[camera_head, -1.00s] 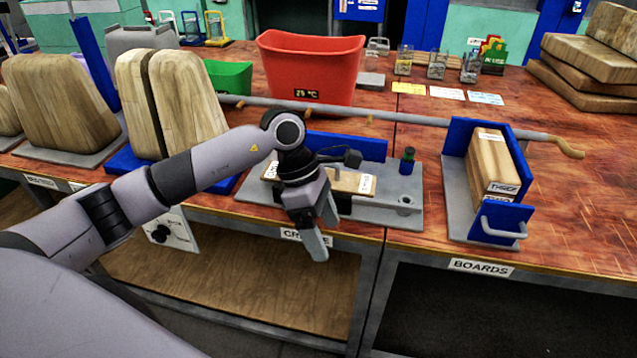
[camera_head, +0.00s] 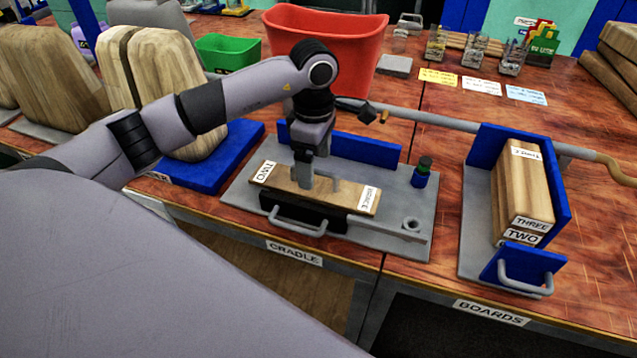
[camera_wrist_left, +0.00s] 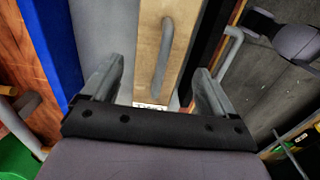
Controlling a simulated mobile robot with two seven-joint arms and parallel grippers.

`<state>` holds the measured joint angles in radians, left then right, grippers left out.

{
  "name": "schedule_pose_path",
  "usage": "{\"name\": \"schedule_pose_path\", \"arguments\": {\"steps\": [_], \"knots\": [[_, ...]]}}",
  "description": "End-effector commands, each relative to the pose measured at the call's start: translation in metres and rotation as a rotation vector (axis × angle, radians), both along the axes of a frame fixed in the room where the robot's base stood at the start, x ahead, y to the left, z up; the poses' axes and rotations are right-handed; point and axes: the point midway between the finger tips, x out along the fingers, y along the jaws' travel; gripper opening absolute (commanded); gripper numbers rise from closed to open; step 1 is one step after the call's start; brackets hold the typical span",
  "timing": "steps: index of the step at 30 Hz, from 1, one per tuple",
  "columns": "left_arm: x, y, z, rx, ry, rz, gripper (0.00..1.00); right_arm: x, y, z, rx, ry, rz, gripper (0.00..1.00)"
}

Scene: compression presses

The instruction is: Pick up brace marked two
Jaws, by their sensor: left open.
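The brace marked two (camera_head: 352,196) is a flat wooden bar in the cradle (camera_head: 425,225), with a TWO label at its left end and another label at its right end. In the left wrist view the brace (camera_wrist_left: 146,50) carries a grey bar handle (camera_wrist_left: 163,55). My left gripper (camera_head: 318,178) points down over the middle of the brace. In the wrist view its open jaws (camera_wrist_left: 155,85) stand on either side of the brace, with nothing between the tips gripped. Whether the fingertips touch the brace is unclear. My right gripper is not in view.
A blue-and-grey boards holder (camera_head: 476,235) at right holds wooden boards labelled THREE and TWO. A long grey bar (camera_head: 440,122) runs behind. A red bin (camera_head: 325,45) and green bin (camera_head: 228,52) are further back.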

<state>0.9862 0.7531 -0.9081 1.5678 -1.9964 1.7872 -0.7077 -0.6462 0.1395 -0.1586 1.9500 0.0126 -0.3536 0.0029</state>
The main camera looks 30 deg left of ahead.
Motion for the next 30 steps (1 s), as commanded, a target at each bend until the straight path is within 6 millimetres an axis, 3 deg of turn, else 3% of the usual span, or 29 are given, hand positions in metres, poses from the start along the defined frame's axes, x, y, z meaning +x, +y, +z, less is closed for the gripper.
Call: {"name": "schedule_pose_path", "arguments": {"steps": [10,20,24,27,30], "knots": [[-0.001,0.001,-0.046,-0.001,0.003,0.001,0.87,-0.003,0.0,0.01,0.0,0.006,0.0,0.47],[0.0,0.001,-0.054,0.0,-0.001,-0.001,0.87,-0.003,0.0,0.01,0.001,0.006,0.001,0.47],[0.0,0.001,-0.054,0.0,-0.001,0.0,0.42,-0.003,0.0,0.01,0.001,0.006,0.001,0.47],[0.0,0.001,-0.053,-0.001,-0.002,0.0,0.13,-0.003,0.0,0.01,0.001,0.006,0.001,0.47],[0.0,0.001,-0.053,-0.001,-0.002,0.0,0.13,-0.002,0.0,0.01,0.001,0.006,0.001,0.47]]}}
